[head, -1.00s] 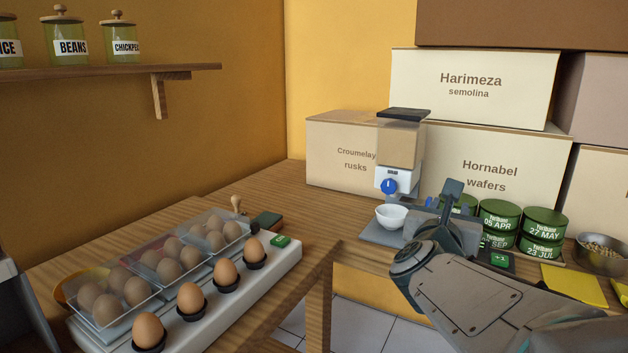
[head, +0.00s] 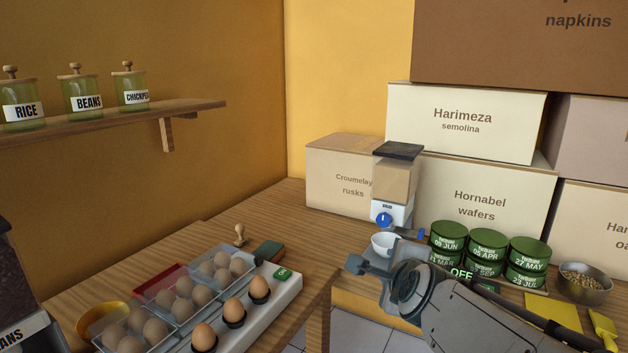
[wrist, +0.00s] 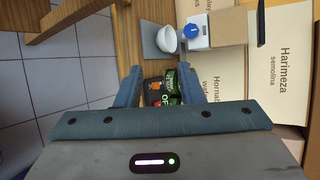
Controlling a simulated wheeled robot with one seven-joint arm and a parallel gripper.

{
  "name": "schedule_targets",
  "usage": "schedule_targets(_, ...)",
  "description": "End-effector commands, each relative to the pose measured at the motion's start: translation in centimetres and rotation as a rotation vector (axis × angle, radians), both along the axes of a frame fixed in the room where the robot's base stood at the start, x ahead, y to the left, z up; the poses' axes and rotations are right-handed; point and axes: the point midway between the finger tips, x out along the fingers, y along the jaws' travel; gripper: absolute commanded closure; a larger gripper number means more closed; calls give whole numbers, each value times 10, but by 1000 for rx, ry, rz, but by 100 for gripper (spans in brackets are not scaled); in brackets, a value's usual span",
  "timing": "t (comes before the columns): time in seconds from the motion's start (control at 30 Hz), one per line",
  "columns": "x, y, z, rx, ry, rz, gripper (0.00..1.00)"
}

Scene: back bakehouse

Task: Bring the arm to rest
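My gripper (head: 388,249) is in front of the counter in the head view, pointing toward the dispenser and the white bowl. In the wrist view its two fingers (wrist: 157,88) stand apart with nothing between them. Beyond the gap lie a dark panel with a lit OFF sign (wrist: 165,99) and green tins. The arm is stretched out from the lower right of the head view. The gripper hides part of the counter and the mat under the bowl.
A white bowl (head: 384,243) sits below the dispenser (head: 396,180). Stacked green tins (head: 486,246) and a metal bowl (head: 584,284) stand right of the gripper. Eggs in clear boxes (head: 181,291) and in cups are at the left. Cartons (head: 480,200) back the counter.

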Motion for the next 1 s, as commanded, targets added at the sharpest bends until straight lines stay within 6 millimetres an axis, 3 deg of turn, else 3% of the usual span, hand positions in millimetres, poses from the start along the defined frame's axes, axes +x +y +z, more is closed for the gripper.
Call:
schedule_targets(0.03, -9, 5, 12, -106, 57, 90, 65)
schedule_targets(0.27, -64, 17, 7, -598, 309, 567, 65)
schedule_targets(0.4, -104, 12, 8, -856, 440, 887, 65)
schedule_targets(0.6, -152, -2, 13, -1090, 566, 1269, 65)
schedule_targets(0.8, -172, -11, 12, -1167, 612, 1435, 65)
schedule_targets(1.0, -173, -12, 11, -1172, 614, 1445, 65)
